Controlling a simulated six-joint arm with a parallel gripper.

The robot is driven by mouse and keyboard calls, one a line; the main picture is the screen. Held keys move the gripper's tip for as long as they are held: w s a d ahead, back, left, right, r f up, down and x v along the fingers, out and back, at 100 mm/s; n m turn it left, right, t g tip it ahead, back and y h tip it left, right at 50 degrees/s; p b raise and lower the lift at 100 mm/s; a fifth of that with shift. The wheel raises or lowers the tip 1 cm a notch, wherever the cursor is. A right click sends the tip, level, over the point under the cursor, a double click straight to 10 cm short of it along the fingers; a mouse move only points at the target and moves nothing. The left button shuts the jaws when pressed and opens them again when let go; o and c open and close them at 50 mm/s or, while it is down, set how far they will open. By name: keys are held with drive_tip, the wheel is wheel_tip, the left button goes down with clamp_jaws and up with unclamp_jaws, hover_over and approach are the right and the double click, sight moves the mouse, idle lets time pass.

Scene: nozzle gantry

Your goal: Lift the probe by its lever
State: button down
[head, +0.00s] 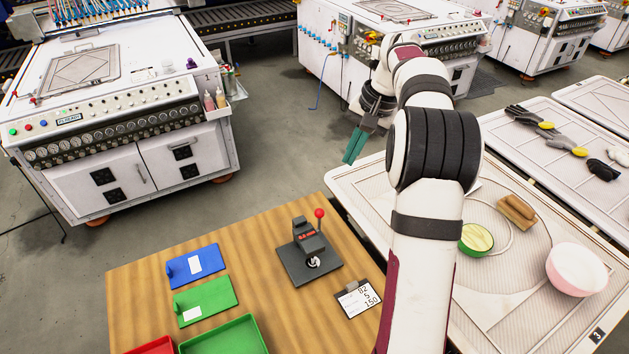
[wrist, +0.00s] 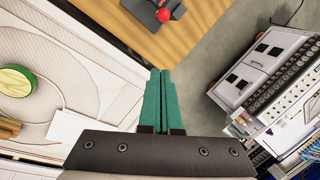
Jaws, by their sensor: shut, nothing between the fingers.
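The probe device (head: 309,240) stands on a dark base plate (head: 294,265) on the wooden table. Its lever, with a red ball knob (head: 319,213), rises at the right of its head. In the wrist view the red knob (wrist: 163,15) shows at the top edge, and the device is mostly cut off. My gripper (head: 354,146) has teal fingers, shut and empty. It hangs in the air behind and above the device, well apart from the lever. The fingers also show in the wrist view (wrist: 160,102), pointing toward the table edge.
On the wooden table (head: 140,290) lie a blue plate (head: 210,262), a green plate (head: 215,295), a green tray (head: 250,327), a red tray (head: 165,344) and a label card (head: 360,299). A patterned table with a green bowl (head: 475,248) and pink bowl (head: 577,284) stands right.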

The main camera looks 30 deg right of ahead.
drive_tip(key=a+f, duration=0.5)
drive_tip(key=f, duration=0.5)
drive_tip(key=shift+s+a+f, duration=0.15)
drive_tip(key=shift+a, duration=0.05)
idle(0.4)
drive_tip(key=shift+s+t, duration=0.3)
drive_tip(key=shift+t, duration=0.1)
drive_tip(key=shift+s+t, duration=0.7)
drive_tip(key=shift+t, duration=0.1)
